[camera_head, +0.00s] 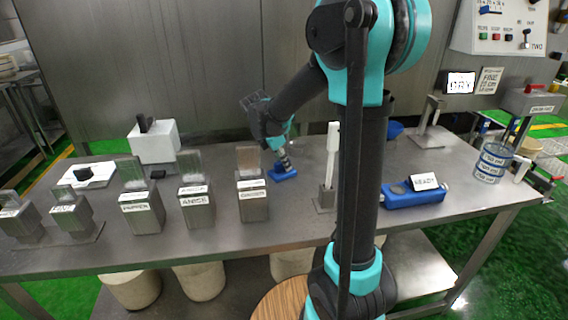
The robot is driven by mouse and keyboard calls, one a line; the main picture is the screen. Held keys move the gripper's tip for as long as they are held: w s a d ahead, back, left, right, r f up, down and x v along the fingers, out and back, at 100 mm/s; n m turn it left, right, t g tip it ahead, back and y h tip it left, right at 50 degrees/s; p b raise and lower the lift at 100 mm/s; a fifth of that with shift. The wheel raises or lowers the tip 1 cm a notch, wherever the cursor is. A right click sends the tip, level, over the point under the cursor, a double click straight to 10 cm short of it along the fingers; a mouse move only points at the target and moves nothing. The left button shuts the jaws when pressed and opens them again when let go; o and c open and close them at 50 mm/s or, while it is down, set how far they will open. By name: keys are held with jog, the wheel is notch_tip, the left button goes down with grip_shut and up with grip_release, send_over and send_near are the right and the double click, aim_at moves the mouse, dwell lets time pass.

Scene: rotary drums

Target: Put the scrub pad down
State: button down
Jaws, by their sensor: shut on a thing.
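The scrub pad appears to be the small flat blue block (281,175) at the middle of the steel table, behind the row of labelled metal holders. My gripper (286,164) points down and is shut on it. The pad looks level and at or very near the table top; I cannot tell whether it touches. The fingertips are small in this view, and the pad's far side is partly hidden by them.
The steel table (232,238) carries several metal holders in front and left. A white upright tool (331,150) stands right of the pad. A blue tray (428,198) marked READY and a clear banded jar (492,160) are further right. My arm hides part of the table.

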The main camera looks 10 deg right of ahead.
jog(key=c, duration=1.5)
grip_release()
jog(key=shift+o, duration=0.2)
jog(key=v, duration=1.2)
